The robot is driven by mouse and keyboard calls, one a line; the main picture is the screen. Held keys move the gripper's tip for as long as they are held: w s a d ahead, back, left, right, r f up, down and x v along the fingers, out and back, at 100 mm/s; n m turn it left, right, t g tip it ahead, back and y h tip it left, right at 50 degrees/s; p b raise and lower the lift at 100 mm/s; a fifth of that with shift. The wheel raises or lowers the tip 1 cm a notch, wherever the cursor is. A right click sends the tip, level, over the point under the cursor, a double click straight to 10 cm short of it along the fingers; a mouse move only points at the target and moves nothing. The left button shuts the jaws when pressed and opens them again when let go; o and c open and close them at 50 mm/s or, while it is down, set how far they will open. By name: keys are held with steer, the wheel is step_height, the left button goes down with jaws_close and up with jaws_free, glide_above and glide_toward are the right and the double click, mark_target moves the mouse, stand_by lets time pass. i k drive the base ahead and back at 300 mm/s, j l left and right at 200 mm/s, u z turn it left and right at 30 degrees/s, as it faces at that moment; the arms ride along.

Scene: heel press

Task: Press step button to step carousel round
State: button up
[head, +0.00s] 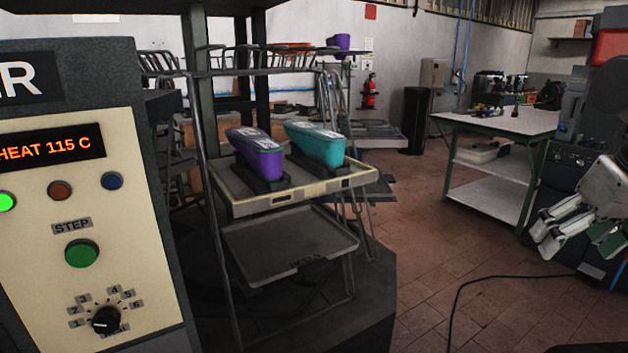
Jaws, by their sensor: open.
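The green step button (81,253) is on the cream control panel (40,280) at the left, under a label reading STEP (72,227). The carousel's shelf rack (300,200) stands in the middle. Its upper tray bears a purple heel-shaped piece (257,152) and a teal one (316,144), each on a dark holder. The lower tray (290,245) looks empty. My gripper (572,240) is open and empty at the right edge, far from the step button. Part of my arm is cut off by the frame.
The panel has a display (50,147) reading HEAT 115 C, a lit green lamp (6,201), and a rotary dial (105,319) below the button. A green-framed workbench (500,122) stands back right. A black cable (490,279) crosses the open tiled floor.

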mark_target(81, 256)
steer(key=u, duration=1.8)
steer(key=j+z, duration=0.35)
steer(key=j, duration=0.25)
steer(key=j+z, duration=0.3)
steer(key=j, duration=0.35)
